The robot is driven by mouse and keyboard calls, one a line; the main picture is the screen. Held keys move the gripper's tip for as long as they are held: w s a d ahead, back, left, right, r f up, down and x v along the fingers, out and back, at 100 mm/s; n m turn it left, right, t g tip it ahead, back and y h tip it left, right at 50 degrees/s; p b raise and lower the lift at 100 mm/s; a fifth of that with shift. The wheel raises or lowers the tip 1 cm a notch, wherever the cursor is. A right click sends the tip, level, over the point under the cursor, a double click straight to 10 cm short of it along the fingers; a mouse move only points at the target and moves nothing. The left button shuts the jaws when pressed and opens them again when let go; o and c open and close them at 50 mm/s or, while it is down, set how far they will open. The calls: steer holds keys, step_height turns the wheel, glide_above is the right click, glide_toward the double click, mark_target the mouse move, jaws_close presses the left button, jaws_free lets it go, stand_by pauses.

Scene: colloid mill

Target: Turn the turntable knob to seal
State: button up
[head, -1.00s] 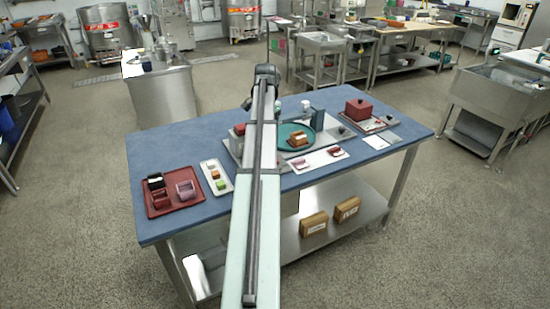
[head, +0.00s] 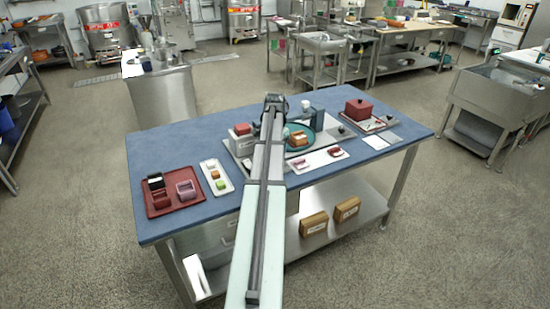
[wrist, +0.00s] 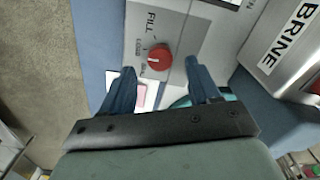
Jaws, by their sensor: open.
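The red knob (wrist: 160,57) shows in the wrist view on a light grey panel, with a pale pointer line on its face. Labels stand around its left side: FILL above, a small blurred one at left, and one that seems to read SEAL at lower left. The pointer's exact setting is hard to tell. My gripper (wrist: 161,70) is open, its two dark blue fingers apart with the knob between and just beyond their tips. Contact cannot be told. The teal turntable (head: 312,134) carries a brown block in the head view. My arm hides the knob and gripper there.
A grey box labelled BRINE (wrist: 285,50) stands close at right in the wrist view. On the blue table (head: 180,225) are a red tray (head: 160,212), a white tray (head: 224,190) and a dark red box (head: 358,109).

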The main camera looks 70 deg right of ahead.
steer(key=shift+f, duration=1.65)
steer(key=c, duration=1)
steer(key=shift+n, duration=0.4)
steer(key=shift+c, duration=0.2)
steer(key=n, duration=0.4)
steer(key=shift+n, duration=0.4)
steer(key=n, duration=0.6)
steer(key=shift+n, duration=0.3)
